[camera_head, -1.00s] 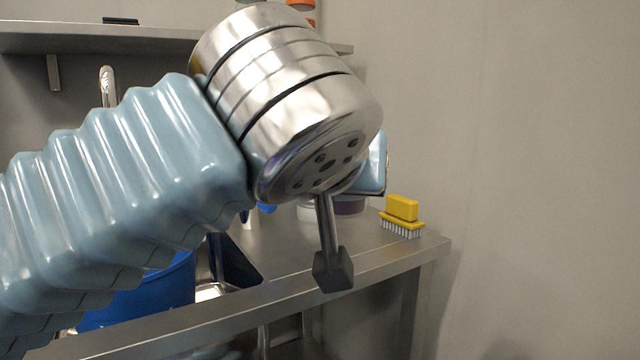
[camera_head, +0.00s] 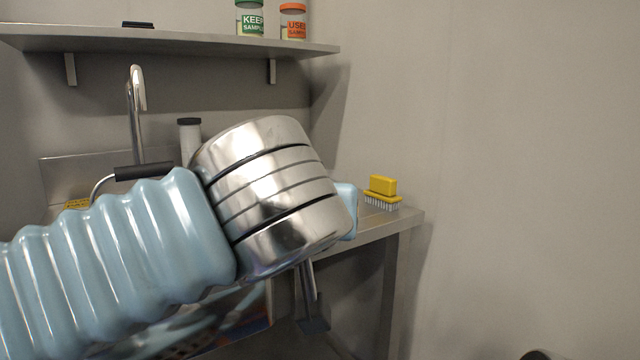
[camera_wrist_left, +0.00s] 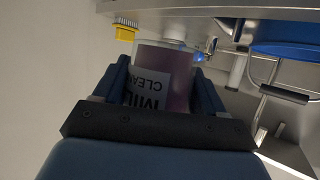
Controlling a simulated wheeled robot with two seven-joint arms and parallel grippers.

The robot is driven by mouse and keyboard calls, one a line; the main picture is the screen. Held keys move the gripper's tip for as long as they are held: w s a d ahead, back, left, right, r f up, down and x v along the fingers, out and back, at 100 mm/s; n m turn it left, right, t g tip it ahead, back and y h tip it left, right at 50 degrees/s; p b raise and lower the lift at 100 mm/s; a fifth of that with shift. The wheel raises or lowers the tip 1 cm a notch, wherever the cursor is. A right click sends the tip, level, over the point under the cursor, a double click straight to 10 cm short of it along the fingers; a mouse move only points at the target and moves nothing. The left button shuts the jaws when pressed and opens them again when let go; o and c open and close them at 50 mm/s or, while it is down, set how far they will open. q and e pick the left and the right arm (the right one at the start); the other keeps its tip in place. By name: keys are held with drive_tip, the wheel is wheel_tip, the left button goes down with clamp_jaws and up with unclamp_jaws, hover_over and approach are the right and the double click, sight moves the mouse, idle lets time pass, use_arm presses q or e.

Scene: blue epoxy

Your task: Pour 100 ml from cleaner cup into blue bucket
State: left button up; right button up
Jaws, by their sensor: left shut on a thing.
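The cleaner cup (camera_wrist_left: 178,80) is clear, with purple liquid and a label whose letters are upside down in the left wrist view. My left gripper (camera_wrist_left: 163,92) is shut on it, one dark finger on each side. In the head view my own arm hides the cup and left gripper. The blue bucket (camera_wrist_left: 285,38) shows in part at the upper right of the left wrist view, apart from the cup. In the head view a wire handle with a black grip (camera_head: 145,171), likely the bucket's, shows above my arm; the bucket's body is hidden. My right gripper is out of view.
A yellow brush (camera_head: 382,190) stands near the right end of the metal counter (camera_head: 385,222). A tap (camera_head: 137,110) rises behind my arm. A wall shelf (camera_head: 190,40) holds a green-labelled jar (camera_head: 250,20) and an orange-labelled jar (camera_head: 293,24). Right of the counter is open.

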use_arm(q)
drive_tip(key=w+a+f+n+y, duration=0.1)
drive_tip(key=w+f, duration=0.2)
drive_tip(key=f, duration=1.1)
drive_tip(key=w+a+f+n+y, duration=0.2)
drive_tip(key=w+f, duration=0.1)
drive_tip(key=f, duration=1.1)
drive_tip(key=w+a+f+n+y, duration=0.1)
drive_tip(key=w+f, duration=0.3)
drive_tip(key=f, duration=1)
drive_tip(key=shift+a+f+g+y, duration=0.2)
drive_tip(key=shift+a+g+y, duration=0.1)
drive_tip(key=shift+a+y, duration=0.35)
drive_tip(key=shift+s+r, duration=0.1)
